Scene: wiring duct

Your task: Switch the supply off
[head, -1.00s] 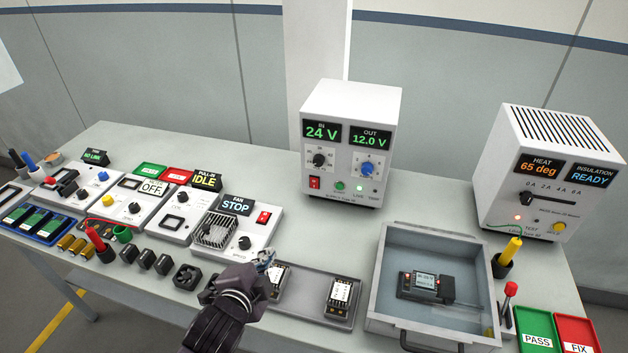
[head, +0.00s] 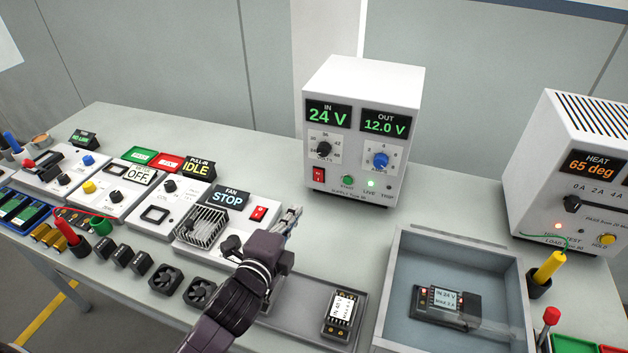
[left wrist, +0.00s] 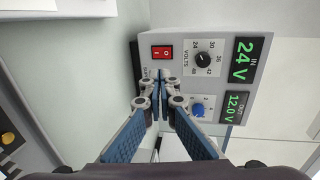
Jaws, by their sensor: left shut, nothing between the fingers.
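The white supply box (head: 360,90) stands at the back of the bench. Its displays read IN 24 V and OUT 12.0 V, and a green light shows at LIVE. Its red rocker switch (head: 318,174) is at the lower left of the front. The switch also shows in the left wrist view (left wrist: 162,53), just beyond my fingertips. My left gripper (head: 292,215) is shut and empty, in front of the supply and below the switch in the head view. In the left wrist view its fingertips (left wrist: 160,76) are together, and contact with the box cannot be told. My right gripper is not in view.
The fan panel (head: 215,225) with its own red switch lies left of my gripper. A grey tray with a module (head: 342,306) and a deep grey bin (head: 398,290) lie to the right. A load tester (head: 575,150) stands at the far right.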

